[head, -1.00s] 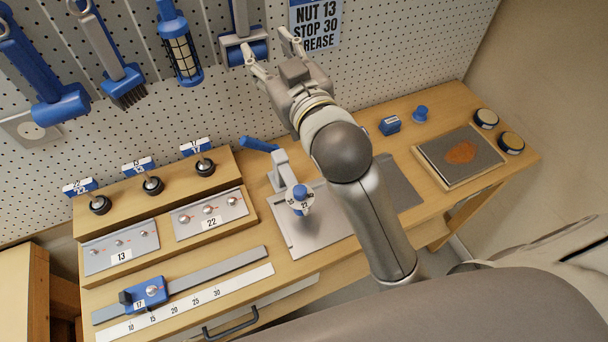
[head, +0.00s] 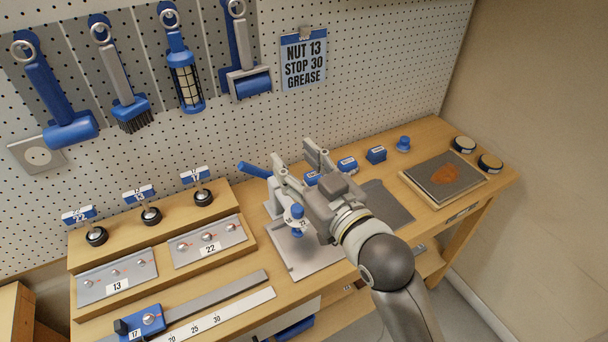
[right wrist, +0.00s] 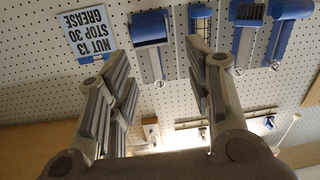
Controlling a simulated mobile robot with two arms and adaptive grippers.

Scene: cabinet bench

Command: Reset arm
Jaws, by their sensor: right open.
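My right gripper (head: 298,174) is open and empty. In the head view it is above the bench, in front of the blue-handled press (head: 284,190) and partly covering it. In the right wrist view its two fingers (right wrist: 155,100) are spread apart with only the pegboard and hanging tools beyond them. My left gripper is not in the head view.
The wooden bench (head: 430,143) holds socket posts (head: 150,213), numbered plates (head: 117,285), a sliding stop (head: 142,323), blue blocks (head: 376,155) and a pad with a brown patch (head: 446,174). The pegboard (head: 390,60) bears hanging tools and a sign (head: 304,60). Space above the bench's right side is clear.

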